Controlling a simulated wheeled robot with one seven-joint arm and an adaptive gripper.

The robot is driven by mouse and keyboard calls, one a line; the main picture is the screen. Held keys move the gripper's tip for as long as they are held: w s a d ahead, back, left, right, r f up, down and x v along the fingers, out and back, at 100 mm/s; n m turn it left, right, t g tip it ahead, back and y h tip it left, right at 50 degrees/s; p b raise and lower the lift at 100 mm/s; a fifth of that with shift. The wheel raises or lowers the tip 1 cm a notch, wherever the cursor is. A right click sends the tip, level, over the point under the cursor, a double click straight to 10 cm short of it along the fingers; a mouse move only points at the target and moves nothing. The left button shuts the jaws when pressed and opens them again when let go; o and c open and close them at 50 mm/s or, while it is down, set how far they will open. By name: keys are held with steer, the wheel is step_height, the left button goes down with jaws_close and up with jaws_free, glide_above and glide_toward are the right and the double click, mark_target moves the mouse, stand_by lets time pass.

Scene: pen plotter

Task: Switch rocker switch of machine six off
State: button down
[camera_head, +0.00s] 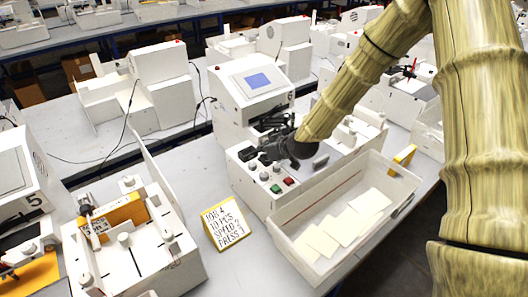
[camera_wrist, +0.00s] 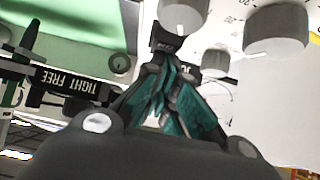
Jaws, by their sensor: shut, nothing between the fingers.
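Machine six (camera_head: 228,110) is a white pen plotter with a blue screen (camera_head: 258,80) and a "6" on its side. I cannot make out the rocker switch for certain; my gripper and arm cover part of the machine. My gripper (camera_head: 266,134) is over the machine's front, above the panel. In the wrist view its shut fingers (camera_wrist: 168,42) meet close to grey knobs (camera_wrist: 276,32), with nothing between them. Whether they touch the machine I cannot tell.
A white bin (camera_head: 283,247) with paper sheets stands directly in front of the machine. A yellow note card (camera_head: 226,228) stands to its left. Machine five (camera_head: 20,170) is at the far left. In the wrist view a black part marked "TIGHT FREE" (camera_wrist: 70,85) lies beside the fingers.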

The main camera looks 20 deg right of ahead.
mark_target(268, 162)
steer(key=shift+s+d+f, duration=0.2)
steer(key=shift+s+d, duration=0.05)
steer(key=shift+s, duration=0.4)
steer(key=r+p, duration=0.1)
steer(key=r, duration=0.1)
steer(key=r+p, duration=0.1)
steer(key=r, duration=0.1)
steer(key=shift+s+r+p, duration=0.2)
steer(key=shift+r+p, duration=0.15)
steer(key=shift+s+d+f+b, duration=0.2)
steer(key=shift+s+b, duration=0.15)
steer(key=shift+b, duration=0.15)
steer(key=b+v, duration=0.3)
steer(key=v, duration=0.6)
steer(key=shift+s, duration=0.2)
steer(key=shift+d, duration=0.15)
steer(key=shift+w+f+b, duration=0.15)
steer(key=shift+f+b, duration=0.15)
steer(key=shift+b, duration=0.8)
